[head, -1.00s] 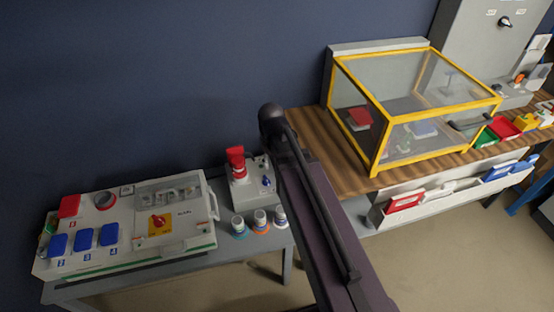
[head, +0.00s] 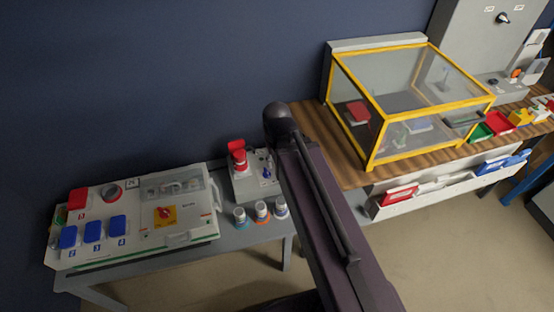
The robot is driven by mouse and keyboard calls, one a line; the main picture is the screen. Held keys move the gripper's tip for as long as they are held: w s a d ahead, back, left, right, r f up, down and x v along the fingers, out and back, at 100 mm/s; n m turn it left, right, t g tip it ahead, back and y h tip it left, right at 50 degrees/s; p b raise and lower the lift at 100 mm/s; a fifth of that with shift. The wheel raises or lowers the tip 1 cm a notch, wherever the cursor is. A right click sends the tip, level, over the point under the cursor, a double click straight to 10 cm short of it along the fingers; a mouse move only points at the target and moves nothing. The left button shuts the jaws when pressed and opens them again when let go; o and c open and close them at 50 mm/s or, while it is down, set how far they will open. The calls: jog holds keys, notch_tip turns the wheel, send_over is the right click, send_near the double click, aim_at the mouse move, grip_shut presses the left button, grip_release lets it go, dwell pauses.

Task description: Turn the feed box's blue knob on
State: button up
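A small light grey box (head: 243,184) stands on the low bench at the centre, with a red plug-like part (head: 237,154) on top. A small blue knob (head: 266,173) shows on its right part, close to my arm; its setting is too small to read. No label shows to confirm that this is the feed box. My dark arm link crosses the picture right beside this box and hides its right edge. My gripper is not in view.
A larger socket box (head: 140,249) with blue and red covers and a red rotary switch lies left. Three small jars (head: 261,211) stand before the small box. A yellow-framed clear case (head: 370,150) stands on the wooden bench at right.

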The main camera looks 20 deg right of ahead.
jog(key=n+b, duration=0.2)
jog(key=b, duration=1)
send_over(267, 172)
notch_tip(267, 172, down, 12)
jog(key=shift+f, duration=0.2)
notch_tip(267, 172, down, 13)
jog(key=b, duration=1.3)
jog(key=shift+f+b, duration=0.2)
jog(key=shift+b, duration=0.2)
